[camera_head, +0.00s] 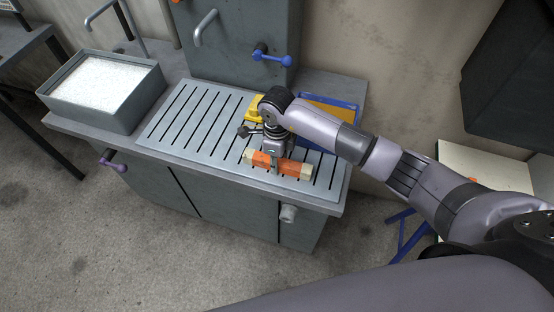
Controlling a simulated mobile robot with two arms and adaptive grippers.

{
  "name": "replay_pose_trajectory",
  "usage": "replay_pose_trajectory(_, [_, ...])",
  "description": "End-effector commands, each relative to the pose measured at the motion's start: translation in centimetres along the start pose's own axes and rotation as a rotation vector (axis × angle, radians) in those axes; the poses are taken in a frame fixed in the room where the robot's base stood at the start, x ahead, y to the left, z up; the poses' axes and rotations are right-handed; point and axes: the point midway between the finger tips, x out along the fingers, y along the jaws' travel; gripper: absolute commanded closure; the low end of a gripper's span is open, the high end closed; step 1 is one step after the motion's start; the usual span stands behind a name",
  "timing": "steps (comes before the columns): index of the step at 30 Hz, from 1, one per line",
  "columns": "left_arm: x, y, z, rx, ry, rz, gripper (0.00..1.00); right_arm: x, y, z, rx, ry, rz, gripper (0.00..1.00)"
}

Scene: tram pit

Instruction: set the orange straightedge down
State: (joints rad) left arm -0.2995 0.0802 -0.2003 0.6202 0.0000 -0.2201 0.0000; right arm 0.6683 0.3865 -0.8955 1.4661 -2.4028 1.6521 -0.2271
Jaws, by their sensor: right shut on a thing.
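The orange straightedge (292,166), a short bar with pale ends, is at the right part of the slotted grey worktop (190,125). My right gripper (275,164) reaches in from the right and is shut on the middle of the straightedge from above. The straightedge lies roughly level over the slots; I cannot tell whether it touches the worktop. The gripper hides part of its middle. My left gripper is not in view.
A grey bin of white granules (105,85) stands at the worktop's left end. A yellow object (256,108) and a blue-framed tray (345,104) lie behind my gripper. The slotted surface left of the straightedge is clear. A grey cabinet (240,45) stands behind.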

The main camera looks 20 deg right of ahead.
Motion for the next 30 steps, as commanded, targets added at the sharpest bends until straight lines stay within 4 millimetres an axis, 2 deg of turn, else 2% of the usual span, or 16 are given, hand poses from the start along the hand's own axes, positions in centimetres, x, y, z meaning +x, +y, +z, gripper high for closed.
replay_pose_trajectory(10, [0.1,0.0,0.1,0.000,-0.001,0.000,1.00,0.1,0.0,0.0,0.000,0.000,0.000,0.54])
replay_pose_trajectory(21, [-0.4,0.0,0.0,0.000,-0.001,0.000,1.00,-0.5,0.0,0.0,0.001,0.000,0.000,0.54])
replay_pose_trajectory(22, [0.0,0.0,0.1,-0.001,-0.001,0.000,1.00,-0.5,-0.1,0.1,0.000,-0.002,-0.002,0.54])
replay_pose_trajectory(26, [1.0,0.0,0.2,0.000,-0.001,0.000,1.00,-2.4,-0.2,0.0,-0.001,-0.003,-0.006,0.54])
replay_pose_trajectory(30, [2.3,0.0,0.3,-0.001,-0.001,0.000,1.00,-5.5,-0.2,0.1,-0.001,-0.005,-0.007,0.54])
